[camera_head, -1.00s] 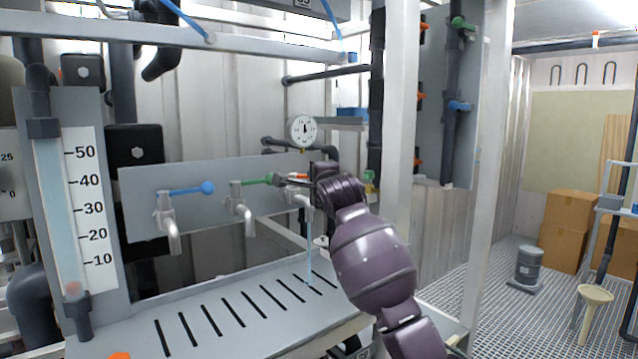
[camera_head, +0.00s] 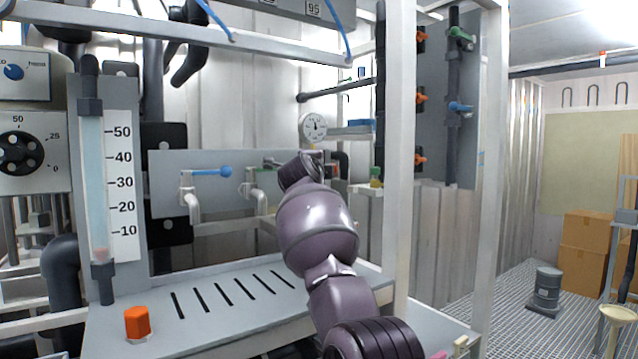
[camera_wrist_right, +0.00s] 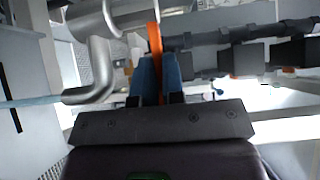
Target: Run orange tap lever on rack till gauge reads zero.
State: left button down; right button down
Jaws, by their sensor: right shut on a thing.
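My right gripper (camera_wrist_right: 160,78) is shut on the orange tap lever (camera_wrist_right: 155,38), which stands between its blue fingertips in the right wrist view. The tap's grey bent spout (camera_wrist_right: 100,70) is beside it at left. A pale blue stream (camera_wrist_right: 30,101) comes out of the spout's mouth. In the head view my right arm hides this tap and the fingers. The round white gauge (camera_head: 313,127) is above them; its dark needle points roughly upward, but the figures are too small to read. My left gripper is not in view.
The blue-lever tap (camera_head: 208,173) and a green-lever tap (camera_head: 258,190) sit on the grey panel to the left. Below is a slotted tray (camera_head: 200,275) with an orange hexagonal piece (camera_head: 138,322) on it. A white post (camera_head: 400,150) stands close right of my arm.

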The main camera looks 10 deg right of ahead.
jog(key=shift+d+f+b, duration=0.1)
jog(key=shift+f+b, duration=0.25)
jog(key=shift+f, duration=0.15)
jog(key=shift+r+m+g+h, duration=0.2)
jog(key=shift+m+g+h, duration=0.1)
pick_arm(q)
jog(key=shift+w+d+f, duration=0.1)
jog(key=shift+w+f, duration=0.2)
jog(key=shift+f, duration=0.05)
pick_arm(e)
jog(key=c, duration=1.7)
grip_release()
jog(key=o, duration=0.5)
jog(key=shift+r, duration=0.1)
jog(key=shift+s+d+r, duration=0.1)
jog(key=shift+s+d, duration=0.05)
jog(key=shift+s, duration=0.05)
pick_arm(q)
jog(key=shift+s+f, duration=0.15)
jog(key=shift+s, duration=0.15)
